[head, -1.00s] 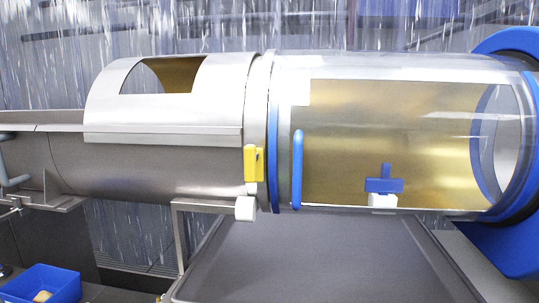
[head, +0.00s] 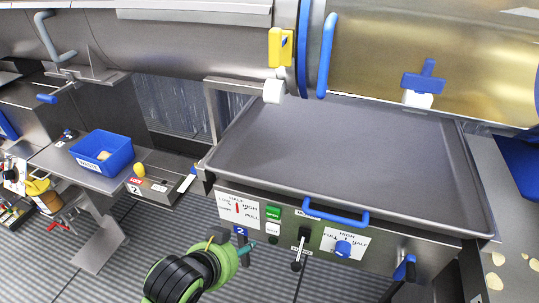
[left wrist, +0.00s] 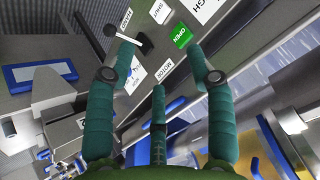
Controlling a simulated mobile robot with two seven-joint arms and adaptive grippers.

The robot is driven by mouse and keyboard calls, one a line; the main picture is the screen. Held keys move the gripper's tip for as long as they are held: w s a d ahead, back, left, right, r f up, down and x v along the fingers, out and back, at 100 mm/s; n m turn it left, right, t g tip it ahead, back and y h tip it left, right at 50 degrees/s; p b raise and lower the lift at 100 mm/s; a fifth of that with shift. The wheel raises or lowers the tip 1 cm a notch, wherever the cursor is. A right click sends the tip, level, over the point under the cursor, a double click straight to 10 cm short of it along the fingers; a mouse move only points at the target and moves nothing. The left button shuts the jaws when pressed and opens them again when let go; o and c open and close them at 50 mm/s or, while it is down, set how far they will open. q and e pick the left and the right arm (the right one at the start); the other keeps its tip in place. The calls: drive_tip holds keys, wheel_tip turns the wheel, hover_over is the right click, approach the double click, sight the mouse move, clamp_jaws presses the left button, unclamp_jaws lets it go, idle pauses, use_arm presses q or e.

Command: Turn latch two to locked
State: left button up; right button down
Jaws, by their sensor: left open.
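I cannot read a number on either, so which is latch two is unclear. A grey box with a red LOCK label and a 2 (head: 152,187) stands at lower left. My green left gripper (head: 232,246) is open and empty in front of the control panel, well below the drum. Its spread fingers show in the left wrist view (left wrist: 165,58). My right gripper is not in view.
The control panel (head: 290,228) carries labels, a black lever (head: 305,233), a blue knob (head: 343,248) and a blue handle (head: 335,216). A wide grey tray (head: 340,150) lies under the drum. A blue bin (head: 103,152) stands on the left bench.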

sight(270, 51)
use_arm(q)
drive_tip(key=w+d+r+m+t+h, duration=0.25)
drive_tip(key=d+r+m, duration=0.35)
drive_tip(key=r+m, duration=0.5)
drive_tip(key=w+d+r+m+t+h, duration=0.25)
drive_tip(key=d+r+m, duration=0.5)
drive_tip(key=r, duration=0.45)
drive_tip(key=w+a+r+m+t+y, duration=0.1)
drive_tip(key=w+a+r+m, duration=0.1)
drive_tip(key=r+m, duration=0.1)
drive_tip(key=w+a+r+m+t, duration=0.1)
drive_tip(key=w+a+r+m, duration=0.1)
drive_tip(key=a+r+m, duration=0.1)
drive_tip(key=w+a+r+m+t+y, duration=0.1)
drive_tip(key=w+a+r+m+t, duration=0.1)
drive_tip(key=r+m, duration=0.3)
drive_tip(key=shift+a+r+m+y, duration=0.15)
drive_tip(key=shift+a+r, duration=0.15)
drive_tip(key=shift+r, duration=0.25)
drive_tip(key=shift+a+r+m+y, duration=0.15)
drive_tip(key=shift+a+r, duration=0.1)
drive_tip(key=shift+r, duration=0.25)
drive_tip(key=p+x, duration=0.3)
drive_tip(key=x, duration=0.3)
drive_tip(key=shift+w, duration=0.25)
drive_tip(key=shift+f, duration=0.1)
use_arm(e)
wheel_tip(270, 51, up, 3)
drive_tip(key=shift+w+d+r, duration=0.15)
